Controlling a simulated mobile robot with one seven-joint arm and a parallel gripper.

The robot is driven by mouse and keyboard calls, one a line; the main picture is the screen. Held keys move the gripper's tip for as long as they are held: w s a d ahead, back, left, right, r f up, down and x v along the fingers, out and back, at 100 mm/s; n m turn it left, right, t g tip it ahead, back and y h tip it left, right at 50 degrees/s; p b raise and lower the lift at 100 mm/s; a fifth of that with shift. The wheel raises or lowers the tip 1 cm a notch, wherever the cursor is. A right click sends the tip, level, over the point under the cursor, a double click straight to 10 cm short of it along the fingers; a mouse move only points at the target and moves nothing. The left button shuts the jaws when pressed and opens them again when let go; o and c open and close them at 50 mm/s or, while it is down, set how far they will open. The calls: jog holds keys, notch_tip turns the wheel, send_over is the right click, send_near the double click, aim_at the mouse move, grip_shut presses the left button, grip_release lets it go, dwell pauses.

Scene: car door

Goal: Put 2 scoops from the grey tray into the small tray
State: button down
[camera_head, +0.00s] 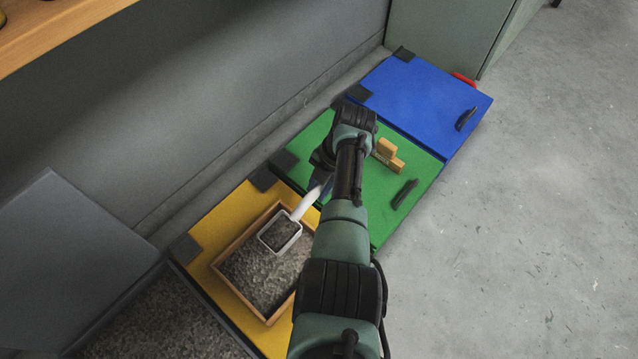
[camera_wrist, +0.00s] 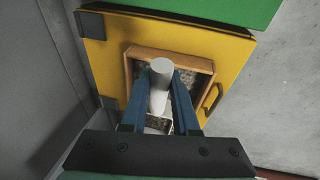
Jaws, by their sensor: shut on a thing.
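My gripper (camera_head: 322,190) is shut on the white handle of a scoop (camera_head: 300,208). In the wrist view, the blue fingers of my gripper (camera_wrist: 161,80) flank the scoop handle (camera_wrist: 159,92). The scoop's square pan, with grey gravel in it, is over the small wooden tray (camera_head: 233,243); I cannot tell whether it touches the gravel there. The small tray has grey gravel in it and lies on a yellow lid; its wooden rim also shows in the wrist view (camera_wrist: 190,60). Gravel (camera_head: 160,318) at the lower left seems to lie in the grey tray, partly out of frame.
The yellow lid (camera_head: 222,218), a green lid (camera_head: 375,205) and a blue lid (camera_head: 420,95) lie in a row. Wooden blocks (camera_head: 388,155) sit on the green one. A raised grey panel (camera_head: 65,265) stands at the left, by a grey wall. Floor (camera_head: 530,200) at the right is clear.

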jog(key=shift+s+a+r+t+h+p, duration=0.15)
jog(key=shift+r+t+h+p, duration=0.25)
jog(key=shift+p, duration=1.15)
jog(key=shift+s+a+r+t+h+p, duration=0.15)
jog(key=shift+t+h+p, duration=0.3)
jog(key=shift+p, duration=1.1)
jog(key=shift+s+a+r+t+h+p, duration=0.25)
jog(key=shift+r+t+p, duration=0.3)
jog(key=shift+p, duration=0.7)
jog(key=shift+s+a+r+t+h+p, duration=0.1)
jog(key=shift+s+r+t+h+p, duration=0.35)
jog(key=shift+p, duration=0.75)
jog(key=shift+a+r+n+t+p, duration=0.2)
jog(key=shift+r+n+t+p, duration=0.1)
jog(key=shift+r+p, duration=0.45)
jog(key=shift+s+a+r+t+h+p, duration=0.25)
jog(key=shift+s+a+t+h+p, duration=0.05)
jog(key=shift+s+t+h+p, duration=0.1)
jog(key=shift+s+a+r+t+h, duration=0.6)
jog(key=shift+s+r+t+h, duration=0.05)
jog(key=shift+s+r+t, duration=0.15)
jog(key=shift+s+a+r+t+h+b, duration=0.3)
jog(key=shift+s+a+t+b, duration=0.15)
jog(key=shift+b, duration=0.5)
jog(key=shift+s+a+r+t+h+b, duration=0.15)
jog(key=shift+s+a+t+h+b, duration=0.3)
jog(key=shift+b, duration=0.5)
jog(key=shift+s+a+r+n+t+b, duration=0.25)
jog(key=shift+s+b, duration=0.25)
jog(key=shift+b, duration=0.35)
